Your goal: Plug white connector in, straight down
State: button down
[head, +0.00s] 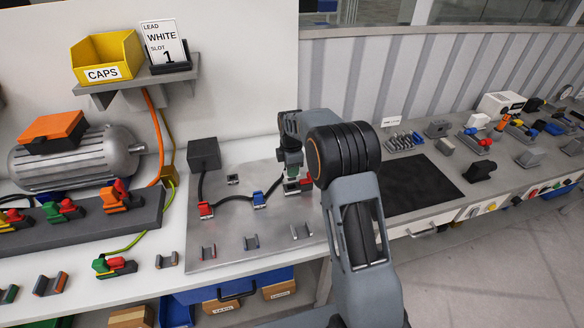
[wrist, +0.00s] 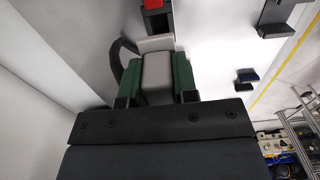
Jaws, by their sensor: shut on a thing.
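My gripper (wrist: 157,82) is shut on the white connector (wrist: 156,70), a pale grey-white block between the green fingers in the wrist view. A dark cable curves away to its left. In the head view my gripper (head: 293,172) points down at the right part of the grey metal plate (head: 225,265), low over a small dark part with a bit of red. My arm partly covers this spot, so I cannot tell whether the connector touches or sits in a slot. A red connector (head: 205,210) and a blue connector (head: 259,200) lie left of it on the dark cable.
A card (head: 164,42) reading "LEAD WHITE SLOT 1" stands on the shelf by the yellow CAPS bin (head: 106,57). Small grey holders (head: 251,242) line the plate's front. A black box (head: 204,154) stands at the back left, a black mat (head: 420,185) right of my arm.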

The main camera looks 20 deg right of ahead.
jog(key=shift+f, duration=0.15)
jog(key=shift+f+b, duration=0.95)
jog(key=shift+f, duration=0.3)
jog(key=shift+f, duration=0.35)
dwell(0.4)
jog(key=shift+f+b, duration=1.1)
jog(key=shift+f, duration=0.2)
jog(key=shift+f, duration=0.15)
jog(key=c, duration=0.8)
grip_release()
